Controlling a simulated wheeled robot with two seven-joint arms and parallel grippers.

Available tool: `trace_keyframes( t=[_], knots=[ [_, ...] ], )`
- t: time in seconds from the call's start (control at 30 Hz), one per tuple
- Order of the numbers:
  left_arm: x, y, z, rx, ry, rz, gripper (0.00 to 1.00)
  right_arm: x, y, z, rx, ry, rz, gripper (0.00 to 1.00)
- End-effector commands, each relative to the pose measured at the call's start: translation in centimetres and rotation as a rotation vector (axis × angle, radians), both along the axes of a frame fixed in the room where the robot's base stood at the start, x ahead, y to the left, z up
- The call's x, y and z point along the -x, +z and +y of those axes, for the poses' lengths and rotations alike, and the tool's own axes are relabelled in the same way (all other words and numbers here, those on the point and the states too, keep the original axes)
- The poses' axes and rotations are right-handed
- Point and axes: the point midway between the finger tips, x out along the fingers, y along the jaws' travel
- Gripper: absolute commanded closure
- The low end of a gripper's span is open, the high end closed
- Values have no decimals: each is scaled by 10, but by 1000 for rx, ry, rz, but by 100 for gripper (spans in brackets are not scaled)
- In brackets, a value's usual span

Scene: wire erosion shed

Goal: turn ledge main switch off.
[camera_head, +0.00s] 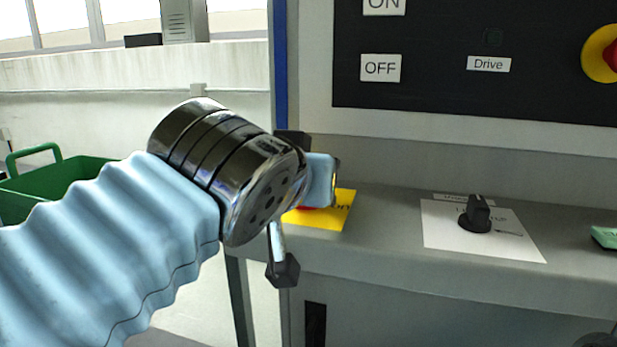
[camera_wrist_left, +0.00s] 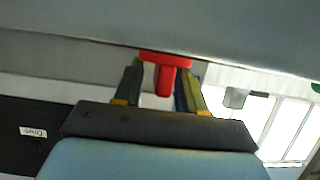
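The main switch is a red handle on a yellow plate (camera_head: 341,208) at the left end of the grey ledge. In the head view my left gripper covers most of it, and only a sliver of red (camera_head: 303,209) shows. In the left wrist view the red handle (camera_wrist_left: 165,76) is seen between the two fingers. My left gripper (camera_head: 287,206) is open, its fingers apart on either side of the handle. Whether a finger touches the handle cannot be told. My right gripper is not in view.
The ledge (camera_head: 385,255) also carries a black rotary knob (camera_head: 477,214) on a white label and a green item (camera_head: 605,237) at the right. Behind rises a black panel (camera_head: 440,100) with ON, OFF and Drive labels and a red-and-yellow button (camera_head: 603,54). A green bin (camera_head: 70,178) stands left.

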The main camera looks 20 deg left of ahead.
Motion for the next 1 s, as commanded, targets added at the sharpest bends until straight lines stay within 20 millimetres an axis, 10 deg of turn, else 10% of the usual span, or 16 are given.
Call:
trace_keyframes(
  t=[0.37, 1.0],
  knots=[
    [8, 4, 0, 0, -1, -3, 60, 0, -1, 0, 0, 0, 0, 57],
    [123, 51, 2, 0, -1, -2, 60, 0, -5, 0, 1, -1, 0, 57]
  ],
)
